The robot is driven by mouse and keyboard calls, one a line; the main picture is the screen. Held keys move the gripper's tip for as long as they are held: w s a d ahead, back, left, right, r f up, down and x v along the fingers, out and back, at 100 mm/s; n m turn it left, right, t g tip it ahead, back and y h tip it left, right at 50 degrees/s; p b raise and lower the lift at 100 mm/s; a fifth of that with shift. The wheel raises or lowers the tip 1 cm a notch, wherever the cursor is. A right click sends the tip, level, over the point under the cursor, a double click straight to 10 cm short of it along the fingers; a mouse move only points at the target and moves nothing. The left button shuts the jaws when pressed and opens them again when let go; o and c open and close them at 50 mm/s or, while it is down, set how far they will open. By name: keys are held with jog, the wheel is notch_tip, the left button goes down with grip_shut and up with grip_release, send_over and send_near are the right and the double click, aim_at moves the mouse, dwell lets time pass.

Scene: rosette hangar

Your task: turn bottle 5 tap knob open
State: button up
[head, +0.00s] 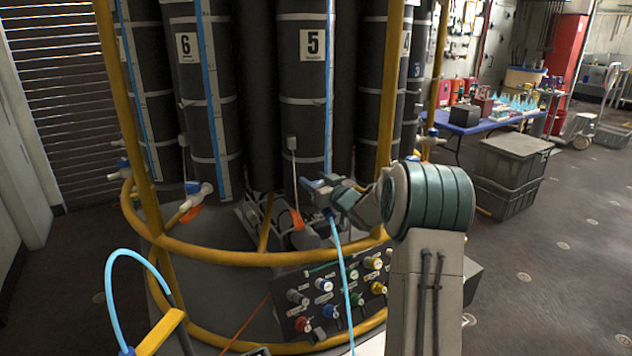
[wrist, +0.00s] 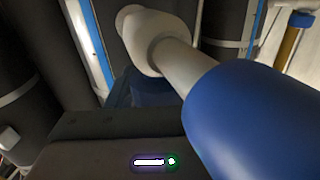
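Bottle 5 (head: 305,120) is a tall dark cylinder with a white number plate, standing in the yellow-railed rack. My gripper (head: 318,192) is in front of its lower part, at the height of the taps. In the head view my gripper covers most of bottle 5's tap, so its knob cannot be made out there. In the wrist view a large blue cylindrical part (wrist: 255,120), seemingly the tap knob, fills the right side very close to the camera. A white tap body (wrist: 155,42) runs behind it. My fingertips are not clearly visible, so their opening and any contact cannot be told.
Yellow rails (head: 250,257) ring the rack in front of the bottles. A control panel with coloured knobs (head: 345,290) is below my gripper. A light-blue hose (head: 345,275) hangs by it. Bottle 6's tap (head: 197,198) is to the left. Grey crates (head: 510,165) stand right.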

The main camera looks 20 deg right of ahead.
jog(key=c, duration=0.6)
jog(key=shift+o, duration=0.2)
jog(key=shift+r+p, duration=0.1)
jog(key=shift+p, duration=0.35)
jog(key=shift+r+n+g+y+p, duration=0.1)
jog(key=shift+n+g+y+p, duration=0.4)
jog(key=shift+y+p, duration=0.4)
jog(key=shift+a+n+g+y+p, duration=0.15)
jog(key=shift+n+g+y+p, duration=0.15)
jog(key=shift+n+y+p, duration=0.6)
jog(key=shift+s+a+f+n+g+y+p, duration=0.1)
jog(key=shift+s+a+n+g+y+p, duration=0.05)
jog(key=shift+n+g+y+p, duration=0.75)
jog(key=shift+s+a+f+n+g+y+p, duration=0.1)
jog(key=shift+n+g+y+p, duration=0.45)
jog(key=shift+y, duration=0.65)
